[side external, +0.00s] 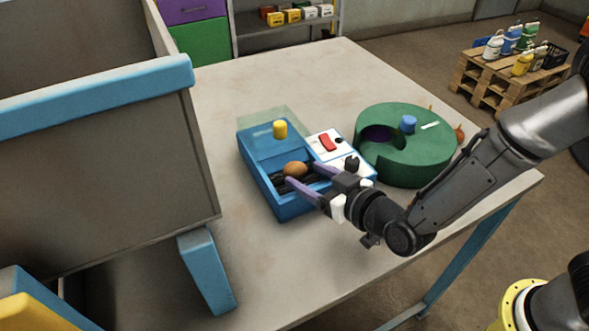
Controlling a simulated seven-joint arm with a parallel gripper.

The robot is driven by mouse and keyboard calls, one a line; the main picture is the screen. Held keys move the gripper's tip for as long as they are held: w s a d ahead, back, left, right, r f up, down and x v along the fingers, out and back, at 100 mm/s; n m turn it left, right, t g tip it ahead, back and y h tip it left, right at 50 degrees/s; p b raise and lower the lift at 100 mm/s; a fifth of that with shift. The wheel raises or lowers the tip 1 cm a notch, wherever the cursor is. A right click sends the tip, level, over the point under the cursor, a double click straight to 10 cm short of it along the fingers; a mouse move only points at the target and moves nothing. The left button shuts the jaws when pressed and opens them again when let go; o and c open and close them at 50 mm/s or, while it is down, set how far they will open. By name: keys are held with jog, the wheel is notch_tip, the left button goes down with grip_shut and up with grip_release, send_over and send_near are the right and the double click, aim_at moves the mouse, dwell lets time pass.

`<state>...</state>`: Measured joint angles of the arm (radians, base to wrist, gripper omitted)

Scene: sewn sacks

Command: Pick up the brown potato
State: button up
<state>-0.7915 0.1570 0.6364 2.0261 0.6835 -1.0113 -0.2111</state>
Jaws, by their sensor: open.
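The brown potato (295,169) lies in the dark recessed part of a blue box-like machine (264,189) on the table. My gripper (302,175) reaches in from the right, low over that recess. Its two purple fingers are apart, one toward the near side of the potato and one toward its right. The gripper is open and holds nothing. I cannot tell from this one view whether a finger touches the potato or how deep the fingertips are.
A yellow knob (280,129) stands on the machine, beside a white panel with a red switch (327,142). A green round device (411,160) with a blue knob stands to the right, near my arm. A large grey bin (110,165) with blue trim stands left. The back table (300,75) is clear.

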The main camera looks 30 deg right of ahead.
aim_at(299, 172)
jog(key=x, duration=0.5)
jog(key=shift+f, duration=0.25)
grip_shut()
jog(key=shift+r, duration=0.1)
